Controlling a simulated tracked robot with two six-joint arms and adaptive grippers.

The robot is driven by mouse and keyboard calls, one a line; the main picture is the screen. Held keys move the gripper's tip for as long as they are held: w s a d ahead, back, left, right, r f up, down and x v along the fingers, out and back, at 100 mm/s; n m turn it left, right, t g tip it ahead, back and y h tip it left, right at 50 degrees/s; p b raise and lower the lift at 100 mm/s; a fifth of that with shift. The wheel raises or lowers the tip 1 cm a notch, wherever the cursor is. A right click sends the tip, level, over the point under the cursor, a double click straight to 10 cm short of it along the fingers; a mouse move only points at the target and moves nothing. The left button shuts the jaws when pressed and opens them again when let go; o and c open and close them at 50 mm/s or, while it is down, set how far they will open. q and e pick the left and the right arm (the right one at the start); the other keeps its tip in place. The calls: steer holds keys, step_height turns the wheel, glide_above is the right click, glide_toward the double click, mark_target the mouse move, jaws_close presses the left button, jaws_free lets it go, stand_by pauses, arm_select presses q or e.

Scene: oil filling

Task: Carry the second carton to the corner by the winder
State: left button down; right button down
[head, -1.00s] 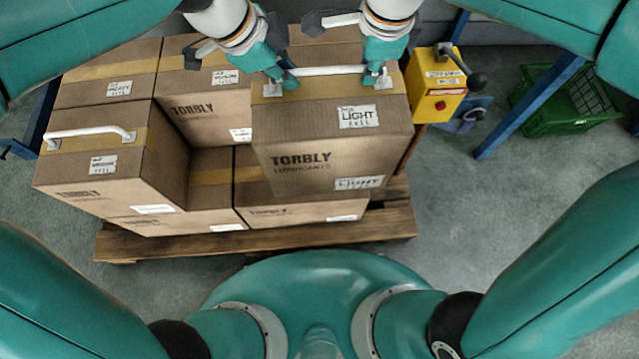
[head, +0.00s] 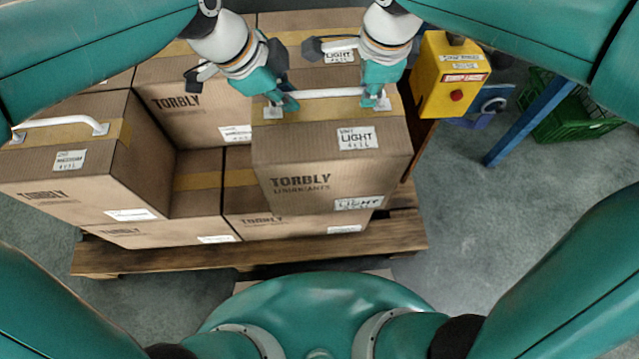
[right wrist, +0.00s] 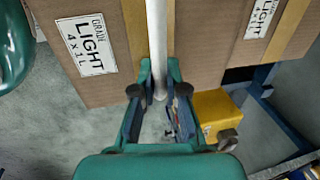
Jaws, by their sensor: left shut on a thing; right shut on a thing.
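A brown TORBLY carton labelled LIGHT (head: 300,160) hangs in front of my two grippers, above the right part of a stack. Its white handle bar (head: 330,93) runs across its top. My left gripper (head: 284,103) is shut on the left end of the handle, and my right gripper (head: 375,97) is shut on the right end. The right wrist view shows the white handle (right wrist: 156,45) between the right fingers (right wrist: 160,75), with a LIGHT label beside it. The carton hides part of the stack; whether it touches the boxes below cannot be told.
Other cartons, one with a white handle (head: 60,125), stand on a wooden pallet (head: 250,252). A yellow box with a red button (head: 450,75) is close right of the held carton. A blue post (head: 530,120) and green crate (head: 575,115) stand farther right.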

mark_target(288, 114)
steer(key=shift+w, duration=0.1)
stand_by(0.5)
